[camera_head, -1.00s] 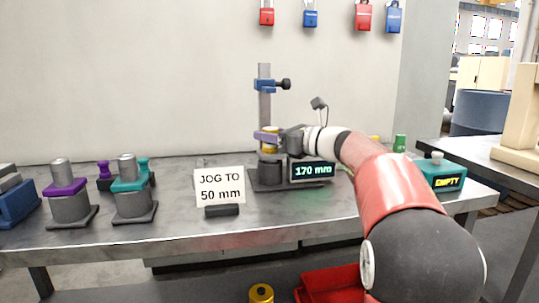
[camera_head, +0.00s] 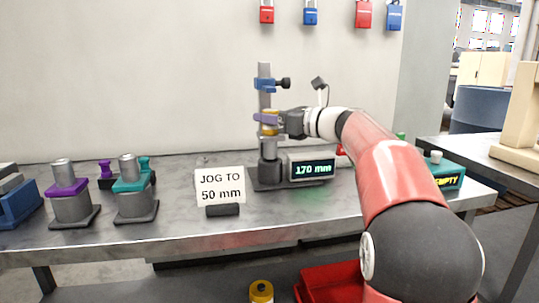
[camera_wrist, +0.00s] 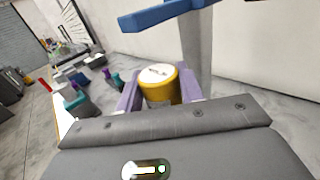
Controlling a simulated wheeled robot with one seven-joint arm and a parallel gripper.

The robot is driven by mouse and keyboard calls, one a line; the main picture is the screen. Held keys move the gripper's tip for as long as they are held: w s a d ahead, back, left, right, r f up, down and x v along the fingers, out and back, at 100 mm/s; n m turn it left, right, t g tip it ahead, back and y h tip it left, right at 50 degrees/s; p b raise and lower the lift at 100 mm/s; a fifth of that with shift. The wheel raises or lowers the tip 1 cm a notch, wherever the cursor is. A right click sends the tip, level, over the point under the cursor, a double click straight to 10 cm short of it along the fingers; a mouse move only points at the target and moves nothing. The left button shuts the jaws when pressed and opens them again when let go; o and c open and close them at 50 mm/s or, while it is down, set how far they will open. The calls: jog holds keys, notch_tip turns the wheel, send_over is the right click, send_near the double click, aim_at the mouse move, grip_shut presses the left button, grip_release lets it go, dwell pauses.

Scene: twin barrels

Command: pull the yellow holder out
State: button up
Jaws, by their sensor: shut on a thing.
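The yellow holder (camera_head: 270,130) is between the purple fingers of my gripper (camera_head: 266,118), in front of the upright post on the bench. In the wrist view, the yellow holder (camera_wrist: 160,92) stands upright with a pale round top, one finger of my gripper (camera_wrist: 160,80) on each side. My gripper is shut on it. A grey cylindrical part (camera_head: 269,149) shows below the holder, above the wider dark grey barrel (camera_head: 269,174). I cannot tell whether the grey part belongs to the holder or the barrel.
A blue clamp (camera_head: 266,85) sits on the post (camera_head: 264,101) above the holder. Purple-collared (camera_head: 69,192) and teal-collared (camera_head: 133,188) barrels stand left. Another yellow piece (camera_head: 261,291) is below the bench.

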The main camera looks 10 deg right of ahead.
jog(key=shift+r, duration=1.5)
jog(key=shift+s, duration=0.15)
